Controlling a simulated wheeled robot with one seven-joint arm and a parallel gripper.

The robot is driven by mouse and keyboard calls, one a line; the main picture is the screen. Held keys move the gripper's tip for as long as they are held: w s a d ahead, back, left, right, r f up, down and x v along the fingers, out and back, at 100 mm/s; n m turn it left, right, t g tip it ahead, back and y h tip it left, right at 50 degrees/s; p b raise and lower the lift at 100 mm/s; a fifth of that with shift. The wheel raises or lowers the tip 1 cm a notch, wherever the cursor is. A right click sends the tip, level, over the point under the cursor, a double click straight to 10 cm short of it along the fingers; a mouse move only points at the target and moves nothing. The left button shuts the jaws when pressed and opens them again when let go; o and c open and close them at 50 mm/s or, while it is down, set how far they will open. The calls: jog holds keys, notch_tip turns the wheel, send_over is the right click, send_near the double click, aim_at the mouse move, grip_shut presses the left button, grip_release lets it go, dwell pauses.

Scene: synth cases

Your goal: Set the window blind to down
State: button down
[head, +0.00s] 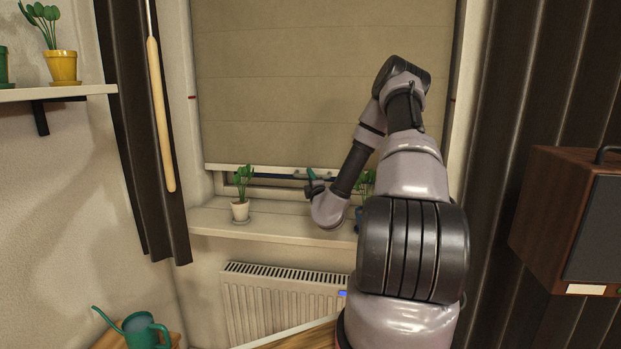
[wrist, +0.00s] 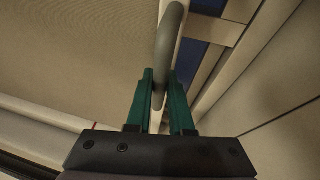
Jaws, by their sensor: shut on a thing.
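The beige window blind (head: 320,85) hangs over most of the window. Its pale bottom bar (head: 225,167) is a little above the sill, and a narrow strip of window shows beneath it. In the wrist view a grey curved handle (wrist: 172,28) stands out from the blind fabric (wrist: 75,50). My gripper (wrist: 160,82) is shut on this handle, with a green finger on either side. In the head view my gripper (head: 311,177) is at the bottom bar, and the handle is too small to make out there.
The sill (head: 280,231) holds a small potted plant (head: 240,210) left of my gripper and another plant (head: 366,183) partly behind my arm. A radiator (head: 275,300) is below. Dark curtains (head: 145,130) hang at both sides. A wooden pull (head: 160,115) hangs at the left.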

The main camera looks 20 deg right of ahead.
notch_tip(320, 180, down, 8)
jog(key=shift+f, duration=0.1)
jog(key=shift+s+f, duration=0.1)
jog(key=shift+f, duration=0.15)
jog(key=c, duration=0.8)
grip_release()
jog(key=shift+f, duration=0.15)
notch_tip(320, 180, up, 10)
jog(key=shift+r, duration=0.15)
jog(key=shift+a, duration=0.1)
